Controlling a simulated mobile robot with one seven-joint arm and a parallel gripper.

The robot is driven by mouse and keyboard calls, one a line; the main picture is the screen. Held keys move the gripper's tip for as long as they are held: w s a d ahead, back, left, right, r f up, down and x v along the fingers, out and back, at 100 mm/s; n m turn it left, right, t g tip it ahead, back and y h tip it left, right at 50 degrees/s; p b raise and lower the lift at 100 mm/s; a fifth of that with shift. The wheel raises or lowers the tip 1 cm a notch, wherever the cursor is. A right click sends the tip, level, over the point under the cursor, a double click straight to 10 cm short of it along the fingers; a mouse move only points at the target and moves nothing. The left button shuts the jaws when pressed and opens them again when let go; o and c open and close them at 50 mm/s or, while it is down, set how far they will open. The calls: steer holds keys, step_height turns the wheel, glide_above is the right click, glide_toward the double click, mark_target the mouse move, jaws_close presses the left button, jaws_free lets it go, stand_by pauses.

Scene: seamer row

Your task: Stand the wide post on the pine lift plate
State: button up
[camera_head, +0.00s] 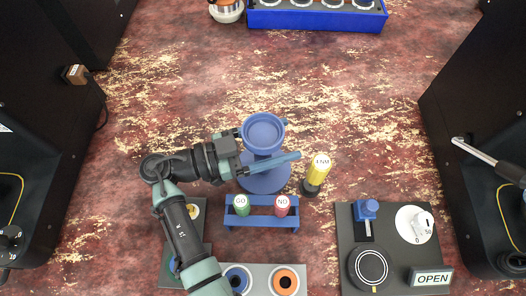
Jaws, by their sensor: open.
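My gripper (270,152) is open at the blue stand. One long blue-grey finger crosses in front of the stand below its cup; the other finger is mostly hidden behind the cup. I cannot tell whether they touch it. The blue stand (263,130) is upright, with a wide round cup on top and a round base (262,183). No part is labelled as the wide post or pine lift plate, so I cannot tell which they are. A dark green plate (170,272) lies at the lower left, partly hidden under my arm.
A yellow cylinder (318,170) leans right of the stand. A blue rack (260,221) holds green and red cylinders. A grey panel (260,270) has blue and orange rings. A dark panel (350,225) carries a dial and OPEN sign. Black machines flank both sides.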

jaws_close()
steer(key=shift+r, duration=0.1)
stand_by(0.3)
